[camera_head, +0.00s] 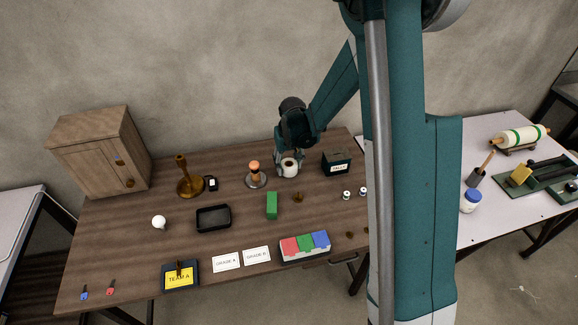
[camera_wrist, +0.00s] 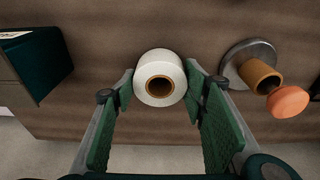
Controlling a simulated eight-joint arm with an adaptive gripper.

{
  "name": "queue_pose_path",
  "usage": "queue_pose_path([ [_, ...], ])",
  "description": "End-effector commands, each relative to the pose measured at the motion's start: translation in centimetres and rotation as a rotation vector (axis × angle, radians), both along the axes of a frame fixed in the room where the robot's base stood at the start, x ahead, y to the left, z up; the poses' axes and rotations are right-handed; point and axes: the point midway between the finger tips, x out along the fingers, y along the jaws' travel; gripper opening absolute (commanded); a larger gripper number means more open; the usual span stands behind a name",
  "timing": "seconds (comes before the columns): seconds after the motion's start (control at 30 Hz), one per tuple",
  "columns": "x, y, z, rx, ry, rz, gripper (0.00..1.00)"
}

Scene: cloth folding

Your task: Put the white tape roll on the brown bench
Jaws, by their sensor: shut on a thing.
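The white tape roll (camera_wrist: 148,72) shows between my gripper's (camera_wrist: 160,85) green-padded fingers in the wrist view, with its brown core facing the camera. My gripper is shut on it, one finger on each side. In the head view the tape roll (camera_head: 289,167) is under my gripper (camera_head: 289,160), at the back right part of the brown bench (camera_head: 130,235). I cannot tell whether the roll touches the bench top or is held just above it.
An orange-topped stamp on a round metal base (camera_head: 256,175) stands left of the roll. A dark labelled box (camera_head: 336,163) stands to its right. A green block (camera_head: 272,205) and black tray (camera_head: 213,218) lie nearer the front. A white table (camera_head: 500,225) stands at right.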

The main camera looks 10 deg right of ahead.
Motion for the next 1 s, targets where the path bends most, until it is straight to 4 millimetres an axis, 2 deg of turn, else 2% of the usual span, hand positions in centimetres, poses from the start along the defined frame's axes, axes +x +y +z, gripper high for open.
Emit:
queue_pose_path([
  [0.5,-0.01,0.00,-0.70,0.000,0.000,0.000,0.31],
  [0.53,0.00,0.00,-0.71,0.000,0.000,0.000,0.44],
  [0.63,-0.01,0.00,-0.63,0.000,0.000,0.000,0.57],
  [1.0,-0.01,0.00,-0.56,0.000,0.000,0.000,0.58],
])
